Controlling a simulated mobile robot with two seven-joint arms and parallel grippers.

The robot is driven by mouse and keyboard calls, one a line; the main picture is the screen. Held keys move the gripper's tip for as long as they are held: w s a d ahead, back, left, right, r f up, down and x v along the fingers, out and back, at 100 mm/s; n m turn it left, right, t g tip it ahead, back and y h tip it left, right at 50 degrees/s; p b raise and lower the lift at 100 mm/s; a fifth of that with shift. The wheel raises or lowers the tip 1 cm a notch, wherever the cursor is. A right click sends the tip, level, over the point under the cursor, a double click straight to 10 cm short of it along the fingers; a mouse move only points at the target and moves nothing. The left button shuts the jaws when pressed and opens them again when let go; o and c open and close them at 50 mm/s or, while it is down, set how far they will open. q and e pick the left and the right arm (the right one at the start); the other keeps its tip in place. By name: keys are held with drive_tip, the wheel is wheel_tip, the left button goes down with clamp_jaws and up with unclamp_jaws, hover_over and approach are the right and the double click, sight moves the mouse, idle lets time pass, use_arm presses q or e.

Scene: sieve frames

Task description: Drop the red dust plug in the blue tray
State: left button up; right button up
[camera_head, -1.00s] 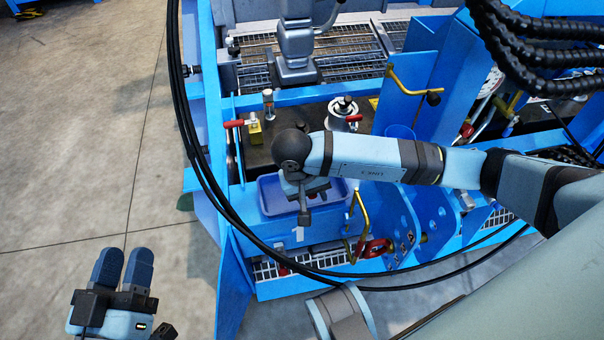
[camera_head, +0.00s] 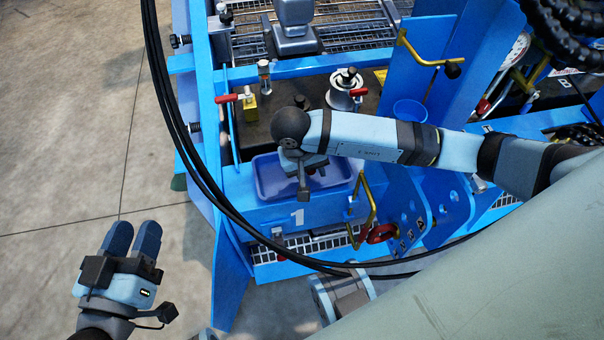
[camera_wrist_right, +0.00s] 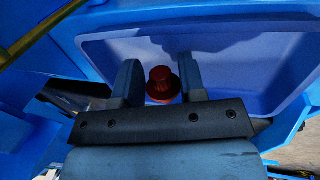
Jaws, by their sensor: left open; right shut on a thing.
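The blue tray (camera_head: 266,182) sits at the front of the blue frame in the head view. Its inside fills the upper right of the right wrist view (camera_wrist_right: 265,70). My right gripper (camera_wrist_right: 160,76) is shut on the red dust plug (camera_wrist_right: 160,86), which shows between its two fingers with the tray behind it. In the head view my right wrist is over the tray, and the plug is hidden there. My left gripper (camera_head: 134,236) is open and empty, out over the floor at the lower left.
Behind the tray are a yellow-bodied valve with a red handle (camera_head: 249,104) and a silver round fitting with a red lever (camera_head: 345,90). A brass bent rod (camera_head: 369,208) stands right of the tray. Black cables loop across the front. A blue cup (camera_head: 410,112) stands further right.

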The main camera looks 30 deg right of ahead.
use_arm(q)
drive_tip(key=shift+f, duration=0.1)
use_arm(e)
drive_tip(key=shift+f, duration=0.15)
drive_tip(key=o, duration=1.2)
use_arm(q)
wheel_tip(320, 180, up, 4)
drive_tip(key=t+p, duration=0.1)
drive_tip(key=p, duration=0.1)
drive_tip(key=shift+a+t+p, duration=0.15)
drive_tip(key=shift+t+p, duration=0.15)
drive_tip(key=shift+p, duration=0.05)
use_arm(e)
drive_tip(key=v, duration=0.7)
drive_tip(key=shift+r, duration=0.3)
